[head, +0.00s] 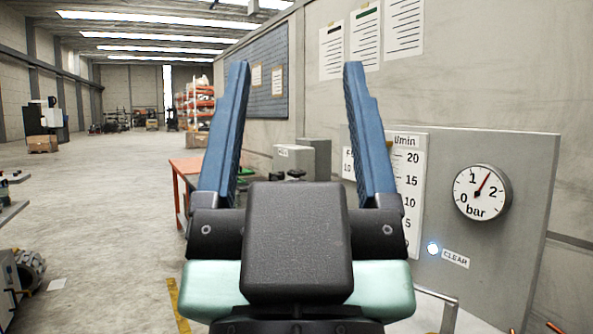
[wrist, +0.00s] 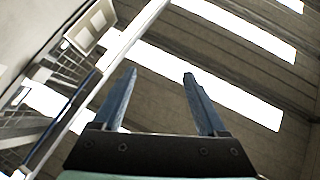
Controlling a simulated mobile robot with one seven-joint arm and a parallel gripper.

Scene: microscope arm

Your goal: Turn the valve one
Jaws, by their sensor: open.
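My gripper (head: 297,72) is open and empty in the head view, its two blue fingers pointing up, apart from each other. In the wrist view my gripper (wrist: 158,76) is also open, with ceiling and bright lights beyond it. I cannot make out a valve in either view; my gripper and wrist cover part of the panel. The grey panel (head: 535,190) stands at the right with a round pressure gauge (head: 482,192) marked in bar, its red needle between 1 and 2. A white l/min scale (head: 412,185) is partly hidden behind the right finger.
A glowing button (head: 433,249) sits beside a CLEAR label (head: 456,259) on the panel. A red-edged table (head: 186,168) stands behind my gripper. A metal rail (head: 450,312) is at lower right. The floor (head: 110,195) at left is mostly open.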

